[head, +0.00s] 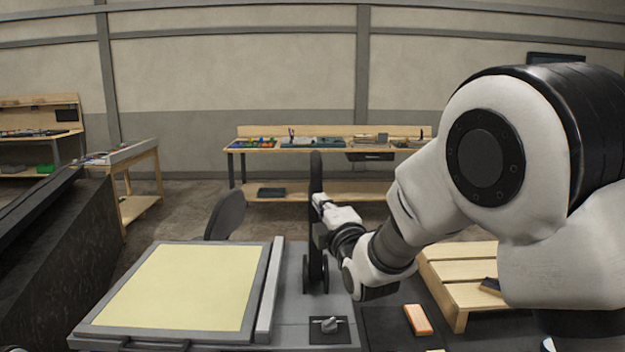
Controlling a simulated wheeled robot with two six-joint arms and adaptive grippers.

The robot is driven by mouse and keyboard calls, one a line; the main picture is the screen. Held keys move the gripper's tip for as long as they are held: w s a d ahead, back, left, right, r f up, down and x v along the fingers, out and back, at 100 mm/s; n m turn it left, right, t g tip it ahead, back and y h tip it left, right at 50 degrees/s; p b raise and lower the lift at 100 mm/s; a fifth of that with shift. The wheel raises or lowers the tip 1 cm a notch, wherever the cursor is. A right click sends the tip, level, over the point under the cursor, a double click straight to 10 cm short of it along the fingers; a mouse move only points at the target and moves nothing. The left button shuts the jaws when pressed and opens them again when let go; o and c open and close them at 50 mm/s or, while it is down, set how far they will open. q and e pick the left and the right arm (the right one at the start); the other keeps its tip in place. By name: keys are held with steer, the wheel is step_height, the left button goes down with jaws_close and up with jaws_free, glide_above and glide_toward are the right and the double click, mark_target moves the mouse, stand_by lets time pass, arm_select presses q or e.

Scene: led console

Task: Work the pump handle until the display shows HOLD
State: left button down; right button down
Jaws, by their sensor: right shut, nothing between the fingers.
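A tall black upright lever (316,170), which looks like the pump handle, rises from a slotted base on the grey console (290,333). My right gripper (320,203) is shut and empty, its fingertips at the lever's right side about halfway up. I cannot tell whether they touch it. A framed pale yellow panel (185,287) fills the console's left part and shows no writing. I cannot tell whether it is the display, and no HOLD reading is visible. A small silver knob (329,325) sits on a black plate in front of the lever. My left gripper is out of view.
A wooden slatted stand (465,270) and an orange block (417,320) are right of the console, partly behind my right arm. A dark rounded seat back (226,214) stands behind the panel. A large dark block (62,240) is at left. Workbenches line the back wall.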

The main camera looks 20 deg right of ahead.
steer(key=w+d+r+p, duration=0.1)
steer(key=w+d+p, duration=0.1)
steer(key=w+p, duration=0.5)
steer(key=w, duration=0.6)
steer(key=shift+w+d+r, duration=0.15)
steer(key=shift+d+r, duration=0.05)
steer(key=shift+d, duration=0.2)
steer(key=shift+a, duration=0.15)
steer(key=shift+w+r, duration=0.1)
steer(key=shift+r, duration=0.05)
